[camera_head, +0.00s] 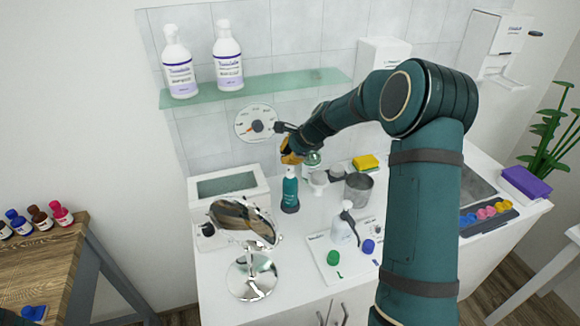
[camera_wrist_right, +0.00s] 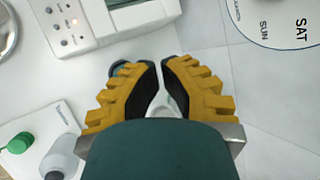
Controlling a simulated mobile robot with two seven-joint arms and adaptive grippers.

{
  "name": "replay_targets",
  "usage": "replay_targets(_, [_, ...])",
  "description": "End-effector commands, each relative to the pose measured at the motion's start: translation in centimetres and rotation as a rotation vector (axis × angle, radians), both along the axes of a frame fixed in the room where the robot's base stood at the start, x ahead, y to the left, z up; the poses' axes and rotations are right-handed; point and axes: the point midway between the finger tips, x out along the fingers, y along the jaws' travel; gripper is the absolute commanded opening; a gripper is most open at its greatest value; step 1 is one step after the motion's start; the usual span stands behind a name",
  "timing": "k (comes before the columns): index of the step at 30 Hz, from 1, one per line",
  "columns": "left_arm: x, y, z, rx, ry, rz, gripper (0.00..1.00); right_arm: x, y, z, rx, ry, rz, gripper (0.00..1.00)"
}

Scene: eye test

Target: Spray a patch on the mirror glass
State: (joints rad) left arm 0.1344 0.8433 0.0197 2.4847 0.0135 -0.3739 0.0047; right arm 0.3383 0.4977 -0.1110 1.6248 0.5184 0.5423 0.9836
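The round mirror (camera_head: 245,222) stands tilted on a chrome base (camera_head: 252,277) at the counter's left front. A teal bottle (camera_head: 290,190) with a dark base is upright to the right of the mirror. My right gripper (camera_head: 291,152), with yellow fingers, is at the bottle's top and hides it. In the right wrist view the fingers (camera_wrist_right: 162,85) are close together around a narrow white part, apparently the bottle's head. A dark round edge (camera_wrist_right: 117,68) shows beyond the left finger. Whether the bottle touches the counter is unclear. My left gripper is out of view.
A white spray bottle (camera_head: 345,229) stands on a white board with a green cap (camera_head: 333,257) and a blue cap (camera_head: 368,246). Behind are a metal cup (camera_head: 358,188), a yellow sponge (camera_head: 366,162) and a white box (camera_head: 228,185). A glass shelf (camera_head: 265,87) holds two bottles.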

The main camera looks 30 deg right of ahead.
Motion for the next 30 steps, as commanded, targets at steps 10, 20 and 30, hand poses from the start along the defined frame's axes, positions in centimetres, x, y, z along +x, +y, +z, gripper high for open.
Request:
replay_targets(10, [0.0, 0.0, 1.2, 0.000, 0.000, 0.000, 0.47, 0.0, 0.0, 1.4, 0.000, -0.001, 0.000, 0.00])
replay_targets(20, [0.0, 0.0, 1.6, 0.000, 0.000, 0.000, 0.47, 0.0, 0.0, 1.9, -0.001, -0.002, 0.000, 0.00])
replay_targets(30, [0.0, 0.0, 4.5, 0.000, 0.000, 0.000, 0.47, 0.1, 0.0, 5.1, -0.001, -0.003, 0.000, 0.00])
